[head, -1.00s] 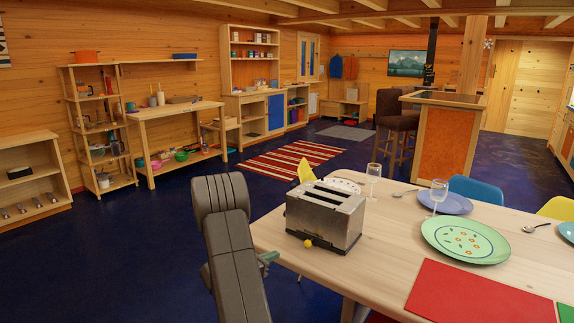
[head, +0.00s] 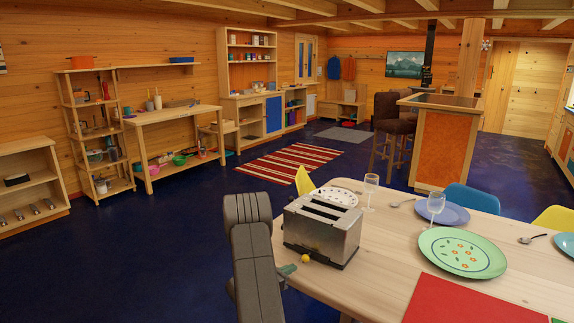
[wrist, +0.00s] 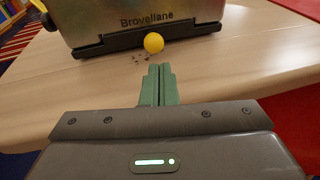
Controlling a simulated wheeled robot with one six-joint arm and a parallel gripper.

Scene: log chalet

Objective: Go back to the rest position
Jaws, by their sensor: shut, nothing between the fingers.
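My gripper (wrist: 158,85) is shut and empty, its two green fingers pressed together in the wrist view. In the head view the gripper (head: 287,270) shows as a small green tip beside my arm, at the table's left edge. The fingers point toward the toaster (head: 321,231), a metal one with two slots, with a gap between them and it. The toaster's lower front and its yellow knob (wrist: 154,42) show in the wrist view.
The wooden table (head: 386,270) holds a green plate (head: 462,252), a blue plate (head: 452,214), wine glasses (head: 371,182), spoons and a red placemat (head: 470,303). A yellow chair (head: 304,180) stands behind the toaster. The dark floor left of my arm is clear.

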